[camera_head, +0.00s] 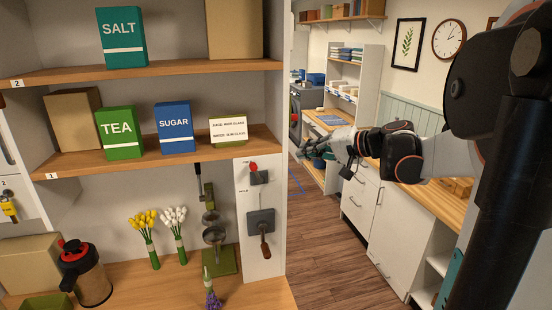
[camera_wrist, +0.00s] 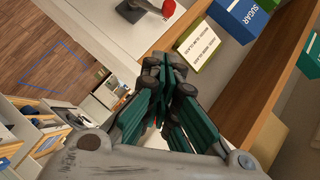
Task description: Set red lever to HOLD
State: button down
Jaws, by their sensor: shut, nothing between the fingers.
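The red lever (camera_head: 253,167) is a red-tipped handle on a dark mount, high on a white upright panel (camera_head: 263,205) at the right end of the shelves. Small labels stand above and below it; the lower one seems to read HOLD. The red tip also shows at the top edge of the wrist view (camera_wrist: 168,8), cut off by the frame. My gripper (camera_head: 312,150) is to the right of the panel, apart from the lever. In the wrist view its teal-padded fingers (camera_wrist: 168,68) are closed together and empty.
A grey box with a brown-handled lever (camera_head: 264,235) is lower on the same panel. The wooden shelf (camera_head: 170,150) holds tea, sugar and a green-white card box (camera_head: 228,131) near the panel. A green stand (camera_head: 219,262) stands left of the panel. The floor to the right is open.

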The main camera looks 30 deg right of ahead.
jog(key=p, duration=0.1)
send_near(257, 174)
jog(key=w+r, duration=0.1)
jog(key=w+d+r, duration=0.1)
jog(key=r, duration=0.1)
jog(key=w+r, duration=0.1)
jog(key=w, duration=0.1)
jog(key=shift+w+d+r, duration=0.1)
jog(key=shift+d+r, duration=0.05)
jog(key=shift+d, duration=0.25)
jog(key=shift+w+a+f+p, duration=0.2)
jog(key=shift+a+f, duration=0.15)
jog(key=shift+a, duration=0.15)
jog(key=shift+w+a+f+p, duration=0.2)
jog(key=shift+a+f, duration=0.1)
jog(key=shift+a, duration=0.15)
jog(key=shift+w+a+f, duration=0.15)
jog(key=shift+a+f, duration=0.25)
jog(key=shift+a, duration=0.2)
jog(key=shift+a, duration=0.1)
jog(key=shift+a+r, duration=0.1)
jog(key=shift+a, duration=0.15)
